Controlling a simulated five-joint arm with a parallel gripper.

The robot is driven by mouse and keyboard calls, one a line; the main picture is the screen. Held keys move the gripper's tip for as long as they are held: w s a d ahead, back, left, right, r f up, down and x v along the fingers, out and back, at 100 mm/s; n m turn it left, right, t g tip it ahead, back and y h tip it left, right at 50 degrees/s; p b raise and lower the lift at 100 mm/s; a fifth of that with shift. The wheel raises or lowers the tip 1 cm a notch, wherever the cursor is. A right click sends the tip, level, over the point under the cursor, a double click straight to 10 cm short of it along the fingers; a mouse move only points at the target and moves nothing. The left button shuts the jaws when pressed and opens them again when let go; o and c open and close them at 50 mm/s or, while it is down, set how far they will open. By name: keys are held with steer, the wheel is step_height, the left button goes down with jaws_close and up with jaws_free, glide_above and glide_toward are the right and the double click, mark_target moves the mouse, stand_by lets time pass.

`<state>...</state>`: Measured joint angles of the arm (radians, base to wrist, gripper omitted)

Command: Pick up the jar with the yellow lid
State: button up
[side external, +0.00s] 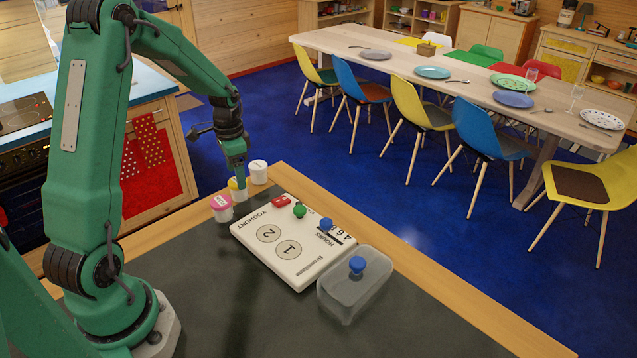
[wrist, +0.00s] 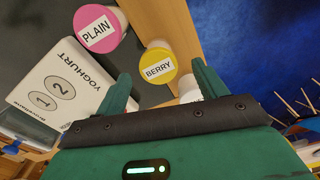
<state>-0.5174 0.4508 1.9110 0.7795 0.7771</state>
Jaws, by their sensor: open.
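The jar with the yellow lid (side external: 234,184) stands on the dark counter, between a pink-lidded jar and a white-lidded jar, partly hidden by my gripper. In the wrist view its yellow lid (wrist: 158,66) reads BERRY and lies just beyond and between my fingertips. My gripper (side external: 237,169) points down right at this jar. In the wrist view my gripper (wrist: 162,75) is open with nothing held between its fingers. I cannot tell whether the fingers touch the jar.
The pink-lidded PLAIN jar (wrist: 98,30) and the white-lidded jar (side external: 258,172) stand close on either side. The white yoghurt maker (side external: 272,254) with knobs lies to the right. The counter's wooden edge (side external: 420,274) runs close behind.

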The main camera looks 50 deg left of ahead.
steer(key=shift+d+f, duration=0.15)
steer(key=shift+f, duration=1.9)
steer(key=c, duration=1.1)
steer(key=shift+r, duration=0.1)
steer(key=shift+c, duration=0.2)
steer(key=shift+r, duration=0.45)
step_height(320, 180, up, 3)
steer(key=shift+w+r, duration=0.1)
steer(key=d+r, duration=0.6)
steer(key=d, duration=0.5)
steer(key=shift+s+d+r, duration=0.25)
steer(key=shift+d+r, duration=0.1)
steer(key=shift+r, duration=0.05)
